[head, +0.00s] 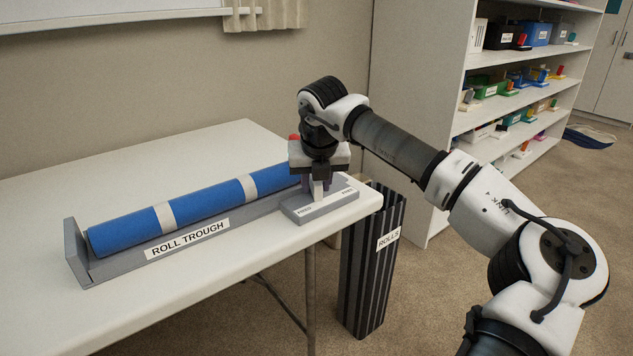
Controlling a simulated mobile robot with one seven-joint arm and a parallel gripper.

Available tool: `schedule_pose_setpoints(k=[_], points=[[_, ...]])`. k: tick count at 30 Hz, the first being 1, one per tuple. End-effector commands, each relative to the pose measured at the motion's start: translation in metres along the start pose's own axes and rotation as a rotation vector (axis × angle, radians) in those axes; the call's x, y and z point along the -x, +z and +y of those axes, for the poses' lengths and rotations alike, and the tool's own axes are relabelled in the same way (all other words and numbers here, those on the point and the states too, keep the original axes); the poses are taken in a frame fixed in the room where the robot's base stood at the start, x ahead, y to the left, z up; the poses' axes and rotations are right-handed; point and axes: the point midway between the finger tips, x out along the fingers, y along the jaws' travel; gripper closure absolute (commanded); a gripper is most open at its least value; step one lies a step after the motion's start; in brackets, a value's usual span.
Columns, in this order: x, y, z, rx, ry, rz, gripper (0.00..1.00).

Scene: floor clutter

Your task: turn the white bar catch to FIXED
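The white bar catch (317,191) stands upright on a grey base block (322,207) at the right end of the trough, near the table's right corner. The block has a small label at its left and another at its right, too small to read surely. My gripper (317,184) points straight down over the block, with its dark fingers at either side of the catch. I cannot tell whether they touch it. The gripper hides the catch's upper part. A blue roll (190,208) with pale bands lies in the grey roll trough (75,250).
The white table (150,310) is clear in front of the trough. A dark striped bin (370,270) labelled ROLLS stands on the floor by the table's right end. Shelves (455,120) with several small boxes stand behind at the right. Something red (294,137) shows beside my gripper.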

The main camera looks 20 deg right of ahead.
Motion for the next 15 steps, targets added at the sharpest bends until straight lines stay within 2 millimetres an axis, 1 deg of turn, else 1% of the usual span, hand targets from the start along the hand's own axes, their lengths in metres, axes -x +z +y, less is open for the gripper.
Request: schedule_pose_setpoints(k=[1,2,10,13,15], points=[[0.0,0.0,0.0,0.001,0.0,0.0,0.64],[0.0,0.0,0.0,0.001,0.0,0.0,0.62],[0.001,0.0,0.0,0.001,0.0,-0.001,0.62],[0.007,0.001,0.0,0.001,0.0,-0.002,0.62],[0.017,0.001,0.0,0.001,0.0,-0.003,0.62]])
